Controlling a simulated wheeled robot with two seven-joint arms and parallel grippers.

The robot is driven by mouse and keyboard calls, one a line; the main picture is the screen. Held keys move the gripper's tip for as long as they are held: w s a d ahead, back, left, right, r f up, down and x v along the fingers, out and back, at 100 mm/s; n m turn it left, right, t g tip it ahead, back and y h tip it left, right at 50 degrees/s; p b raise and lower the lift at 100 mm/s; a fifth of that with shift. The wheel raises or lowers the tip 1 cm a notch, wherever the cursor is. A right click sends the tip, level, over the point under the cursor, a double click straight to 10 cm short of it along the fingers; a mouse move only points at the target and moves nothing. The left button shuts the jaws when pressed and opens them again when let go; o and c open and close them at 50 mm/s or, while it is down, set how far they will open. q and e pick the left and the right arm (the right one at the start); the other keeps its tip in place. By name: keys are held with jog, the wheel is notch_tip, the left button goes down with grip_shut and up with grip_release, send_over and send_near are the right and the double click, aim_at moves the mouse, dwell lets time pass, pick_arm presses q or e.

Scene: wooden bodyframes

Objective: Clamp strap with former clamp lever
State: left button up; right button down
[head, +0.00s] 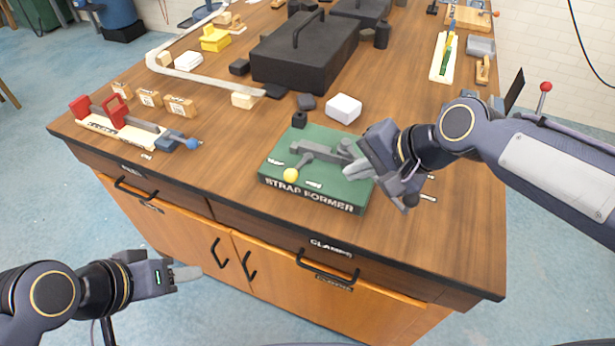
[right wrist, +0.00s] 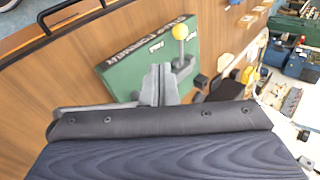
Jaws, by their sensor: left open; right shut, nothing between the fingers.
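The green strap former block (head: 326,193), lettered "STRAP FORMER", sits on the workbench near its front edge; it also shows in the right wrist view (right wrist: 130,72). A grey clamp mechanism (head: 318,150) is on its top. The clamp lever ends in a yellow ball knob (head: 290,175), which points toward the front left in the head view; the knob also shows in the right wrist view (right wrist: 180,32). My right gripper (head: 350,173) is shut and empty, over the block's right side. My left gripper (head: 198,272) is open and empty, low in front of the cabinet. I cannot make out a strap in the former.
A white block (head: 343,108) and small dark blocks stand behind the former. A large black case (head: 305,50) stands further back. A red-handled clamp tool (head: 120,120) lies at left. Bare wood (head: 225,150) lies left of the former.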

send_near(296, 180)
notch_tip(296, 180, down, 4)
jog(key=shift+d+f, duration=0.1)
jog(key=shift+f, duration=0.05)
jog(key=shift+w+a+f, duration=0.1)
jog(key=shift+w+a, duration=0.7)
jog(key=shift+a, duration=0.25)
jog(key=shift+w+a+f, duration=0.2)
jog(key=shift+w+a, duration=0.25)
jog(key=shift+a, duration=0.1)
